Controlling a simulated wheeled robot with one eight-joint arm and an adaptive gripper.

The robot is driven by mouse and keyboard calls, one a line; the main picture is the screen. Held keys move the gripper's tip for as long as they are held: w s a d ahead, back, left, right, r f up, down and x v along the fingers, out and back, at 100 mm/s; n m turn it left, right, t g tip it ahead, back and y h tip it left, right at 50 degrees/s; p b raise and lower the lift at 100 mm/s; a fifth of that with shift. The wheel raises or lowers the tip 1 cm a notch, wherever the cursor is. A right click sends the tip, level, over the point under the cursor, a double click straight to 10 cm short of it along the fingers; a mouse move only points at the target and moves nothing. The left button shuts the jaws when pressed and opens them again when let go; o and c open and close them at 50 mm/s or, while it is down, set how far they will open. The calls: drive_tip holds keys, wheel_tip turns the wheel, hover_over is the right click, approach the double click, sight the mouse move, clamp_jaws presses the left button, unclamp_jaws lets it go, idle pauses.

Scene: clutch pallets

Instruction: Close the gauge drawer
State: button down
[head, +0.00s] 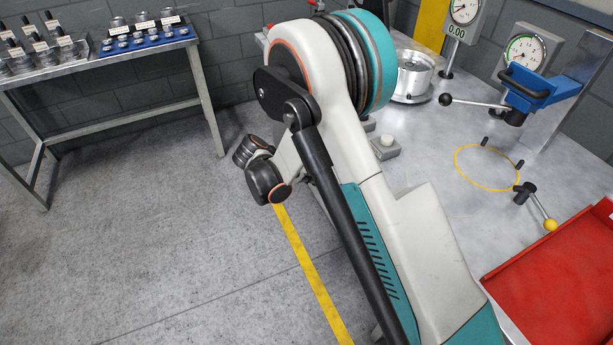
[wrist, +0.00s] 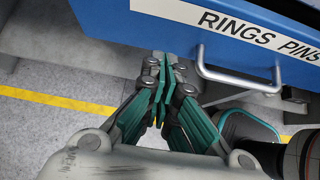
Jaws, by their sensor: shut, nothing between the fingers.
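The gauge drawer has a blue front (wrist: 112,28) with a white label reading "RINGS PINS" (wrist: 260,32) and a silver bar handle (wrist: 238,80). It fills the top of the wrist view, seen at a tilt. My gripper (wrist: 166,62) is shut and empty. Its fingertips overlap the lower part of the blue front, left of the handle. I cannot tell whether they touch it. How far the drawer stands out is not clear. In the head view my arm covers the middle of the picture, and I cannot make out the drawer or the fingers.
A metal bench (head: 455,142) on the right carries dial gauges (head: 525,52), a blue clamp (head: 540,88), a metal cylinder (head: 414,75) and a red tray (head: 560,275). A rack table (head: 95,72) stands upper left. The grey floor (head: 150,240) between is clear, with a yellow line (head: 310,270).

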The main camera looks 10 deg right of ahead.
drive_tip(key=shift+w+d+f+b, duration=0.1)
drive_tip(key=shift+w+d+b, duration=0.15)
drive_tip(key=shift+d, duration=0.45)
drive_tip(key=shift+w+d+r+b, duration=0.1)
drive_tip(key=shift+w+d+b, duration=0.1)
drive_tip(key=shift+d, duration=0.45)
drive_tip(key=shift+w+d+f+b, duration=0.15)
drive_tip(key=shift+w+d, duration=0.1)
drive_tip(key=shift+d, duration=0.45)
drive_tip(key=d, duration=0.1)
drive_tip(key=w+d, duration=0.1)
drive_tip(key=d, duration=0.2)
drive_tip(key=shift+w+d, duration=0.25)
drive_tip(key=shift+d, duration=0.05)
